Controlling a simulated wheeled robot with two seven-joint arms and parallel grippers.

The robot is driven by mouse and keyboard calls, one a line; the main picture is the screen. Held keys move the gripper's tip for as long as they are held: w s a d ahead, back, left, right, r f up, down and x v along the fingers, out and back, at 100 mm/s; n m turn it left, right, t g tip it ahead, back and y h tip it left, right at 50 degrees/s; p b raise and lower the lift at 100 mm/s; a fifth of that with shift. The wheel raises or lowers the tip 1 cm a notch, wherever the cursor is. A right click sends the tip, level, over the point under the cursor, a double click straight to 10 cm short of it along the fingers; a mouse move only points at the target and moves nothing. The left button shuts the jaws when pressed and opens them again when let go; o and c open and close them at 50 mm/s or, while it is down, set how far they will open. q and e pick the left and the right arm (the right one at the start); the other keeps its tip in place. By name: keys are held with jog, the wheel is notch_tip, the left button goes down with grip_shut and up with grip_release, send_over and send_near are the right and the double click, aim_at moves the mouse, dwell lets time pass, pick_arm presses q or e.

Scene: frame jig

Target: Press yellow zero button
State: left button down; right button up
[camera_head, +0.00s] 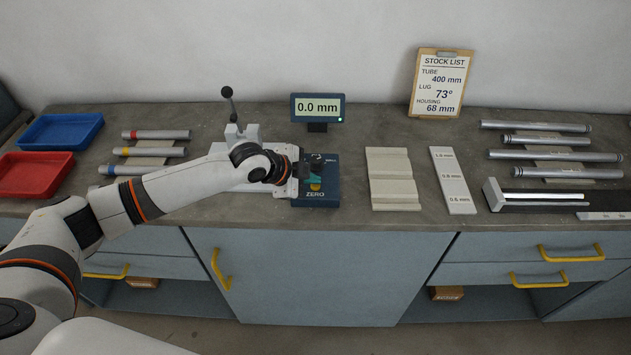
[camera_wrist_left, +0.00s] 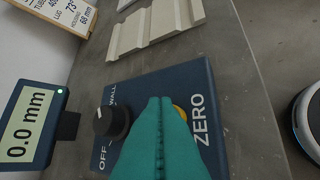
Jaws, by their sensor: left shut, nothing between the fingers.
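The yellow zero button (camera_head: 315,187) sits on a dark blue control box (camera_head: 325,170) above the word ZERO. In the left wrist view the yellow button (camera_wrist_left: 179,113) shows only as a sliver behind the teal fingers. My left gripper (camera_head: 308,182) is shut and empty, with its fingertips (camera_wrist_left: 160,100) over the box close to the button. I cannot tell whether they touch it. A black knob (camera_wrist_left: 112,122) stands beside the fingers on the box (camera_wrist_left: 205,85). The display (camera_head: 317,107) behind the box reads 0.0 mm. My right gripper is not in view.
A grey fixture with a black-knobbed lever (camera_head: 228,95) stands left of the box. Right of the box lie a beige grooved block (camera_head: 393,178) and a thickness plate (camera_head: 452,180). Red (camera_head: 33,187) and blue (camera_head: 62,147) trays are at the far left; metal tubes (camera_head: 540,155) lie at the right.

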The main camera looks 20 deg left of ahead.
pick_arm(q)
jog(key=shift+r+p, duration=0.3)
jog(key=shift+r, duration=0.25)
notch_tip(320, 180, up, 5)
jog(key=p, duration=0.4)
jog(key=shift+p, duration=0.3)
dwell(0.4)
